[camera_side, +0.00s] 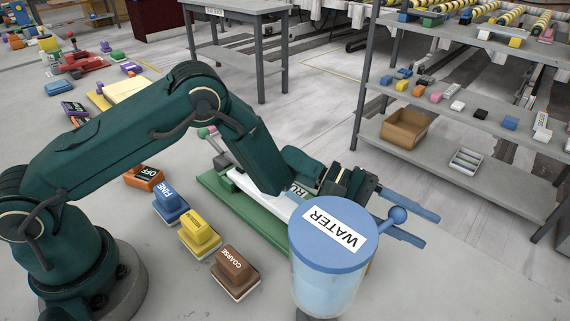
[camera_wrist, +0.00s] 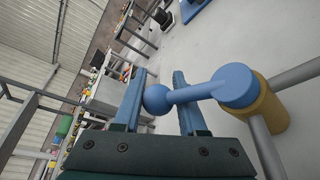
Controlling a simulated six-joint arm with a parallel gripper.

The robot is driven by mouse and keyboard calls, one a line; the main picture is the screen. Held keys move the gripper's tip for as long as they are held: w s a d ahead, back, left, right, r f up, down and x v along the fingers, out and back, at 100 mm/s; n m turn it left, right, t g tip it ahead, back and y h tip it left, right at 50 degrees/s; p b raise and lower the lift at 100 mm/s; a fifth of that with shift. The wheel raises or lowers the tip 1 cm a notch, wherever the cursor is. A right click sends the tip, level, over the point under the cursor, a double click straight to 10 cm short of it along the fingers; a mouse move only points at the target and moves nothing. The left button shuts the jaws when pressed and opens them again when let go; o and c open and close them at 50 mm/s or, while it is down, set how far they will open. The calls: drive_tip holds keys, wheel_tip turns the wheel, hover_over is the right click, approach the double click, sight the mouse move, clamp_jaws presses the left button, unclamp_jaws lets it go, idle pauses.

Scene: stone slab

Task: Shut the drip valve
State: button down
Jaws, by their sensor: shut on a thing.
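The drip valve shows in the wrist view as a blue lever with a ball end (camera_wrist: 157,99), joined to a blue cap (camera_wrist: 235,86) on a brass-coloured body (camera_wrist: 265,108) with grey pipes. In the side view its blue ball (camera_side: 398,215) stands at the right of the water tank (camera_side: 325,285), which has a blue lid labelled WATER. My gripper (camera_side: 410,214) has its two blue fingers on either side of the ball, shut on the lever's ball end. In the wrist view my gripper (camera_wrist: 160,100) has the lever crossing its right finger.
Orange OFF (camera_side: 145,177), blue FINE (camera_side: 169,205), yellow (camera_side: 200,232) and brown COARSE (camera_side: 235,268) blocks stand in a row beside my arm. A green base with a white slab (camera_side: 255,190) lies behind the tank. Shelving (camera_side: 465,165) stands at the right.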

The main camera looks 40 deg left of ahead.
drive_tip(key=shift+w+a+r+n+t+y, duration=0.25)
drive_tip(key=shift+a+n+t+y, duration=0.1)
drive_tip(key=shift+n+t, duration=0.4)
drive_tip(key=shift+w+a+r+n+t+y, duration=0.1)
drive_tip(key=shift+w+a+n+t+y, duration=0.2)
drive_tip(key=shift+n+t, duration=0.4)
drive_tip(key=shift+s+a, duration=0.1)
drive_tip(key=c, duration=0.5)
unclamp_jaws()
drive_tip(key=shift+c, duration=0.2)
drive_tip(key=shift+f, duration=0.15)
drive_tip(key=shift+s+a, duration=0.1)
drive_tip(key=shift+a, duration=0.1)
drive_tip(key=shift+v, duration=2.4)
